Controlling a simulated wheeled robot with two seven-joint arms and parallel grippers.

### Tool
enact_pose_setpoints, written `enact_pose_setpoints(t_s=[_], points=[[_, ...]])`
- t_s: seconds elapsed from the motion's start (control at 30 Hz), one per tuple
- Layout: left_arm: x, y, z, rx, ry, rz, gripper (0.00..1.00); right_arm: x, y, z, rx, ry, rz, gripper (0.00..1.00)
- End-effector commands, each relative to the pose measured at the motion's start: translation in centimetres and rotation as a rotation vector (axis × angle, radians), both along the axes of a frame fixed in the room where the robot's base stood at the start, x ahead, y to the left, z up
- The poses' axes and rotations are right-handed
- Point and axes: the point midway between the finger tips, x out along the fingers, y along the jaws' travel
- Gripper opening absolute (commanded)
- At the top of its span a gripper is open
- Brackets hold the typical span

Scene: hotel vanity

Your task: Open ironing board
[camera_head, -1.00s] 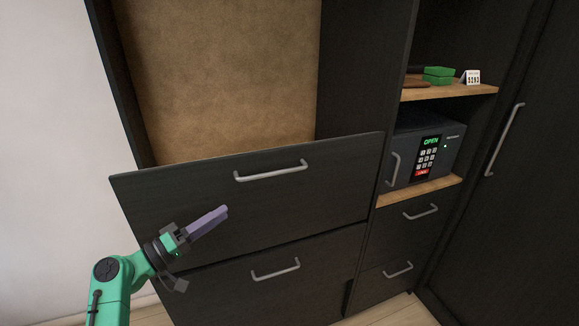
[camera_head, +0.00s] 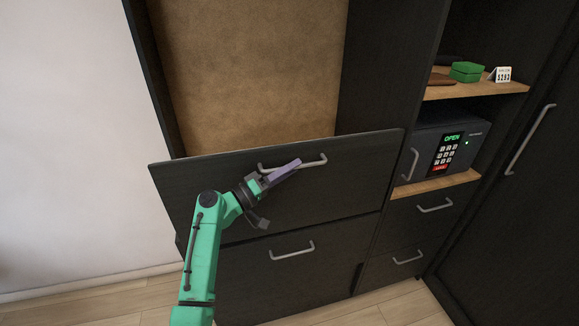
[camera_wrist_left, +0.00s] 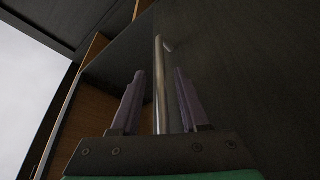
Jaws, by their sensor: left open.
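No ironing board shows as such. The dark upper drawer front (camera_head: 330,190) has a grey bar handle (camera_head: 312,161) near its top edge. My left gripper (camera_head: 290,167) is at the left part of this handle, covering some of it. In the left wrist view, the gripper's two purple fingers (camera_wrist_left: 158,85) are apart. The handle (camera_wrist_left: 160,65) runs between them, with a gap visible on each side. The right gripper is not in view.
A lower drawer with a handle (camera_head: 292,250) sits below. To the right are a safe (camera_head: 425,150) reading OPEN, a shelf (camera_head: 480,89) with a green box (camera_head: 467,71), and a tall door handle (camera_head: 530,138). Bare wall and floor lie at the left.

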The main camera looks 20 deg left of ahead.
Motion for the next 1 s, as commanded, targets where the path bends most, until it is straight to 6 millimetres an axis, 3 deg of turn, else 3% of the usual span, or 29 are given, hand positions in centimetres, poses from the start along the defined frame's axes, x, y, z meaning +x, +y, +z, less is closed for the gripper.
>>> enact_pose_setpoints(t_s=[0.07, 0.2, 1.0], points=[[-0.01, 0.02, -0.05, 0.000, 0.000, 0.000, 0.45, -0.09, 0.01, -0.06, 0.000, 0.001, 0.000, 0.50], [-0.02, 0.04, -0.05, 0.000, 0.000, 0.000, 0.00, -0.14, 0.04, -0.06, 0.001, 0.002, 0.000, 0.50], [-0.04, 0.08, -0.09, -0.001, 0.001, 0.001, 0.00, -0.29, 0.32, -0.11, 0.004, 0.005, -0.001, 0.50]])
